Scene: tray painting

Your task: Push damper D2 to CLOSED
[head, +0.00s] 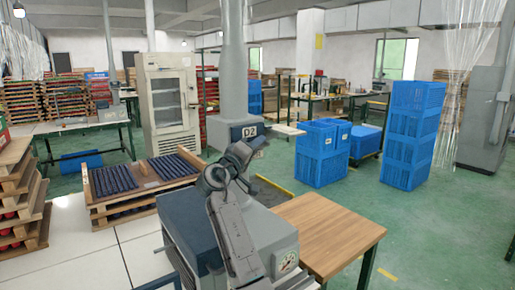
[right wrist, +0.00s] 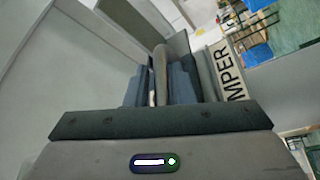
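The damper box (head: 240,126) with its white D2 label (head: 249,131) is at the foot of the thick grey duct in the head view. My right gripper (head: 251,146) is reached out in front of this box, just below the label. In the right wrist view, my right gripper's blue-grey fingers (right wrist: 160,88) are close to the box. A slim rounded upright bar (right wrist: 160,65), perhaps the damper's lever, shows at the fingers. Whether they touch or grip it I cannot tell. Part of a sign reading "MPER" (right wrist: 232,72) is right of them. My left gripper is out of view.
A wooden-topped table (head: 325,232) and a grey machine (head: 185,225) stand in front. A wooden tray with dark rods (head: 98,212) is at left. Blue crates (head: 318,155) are stacked to the right. Green floor (head: 440,215) is clear at far right.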

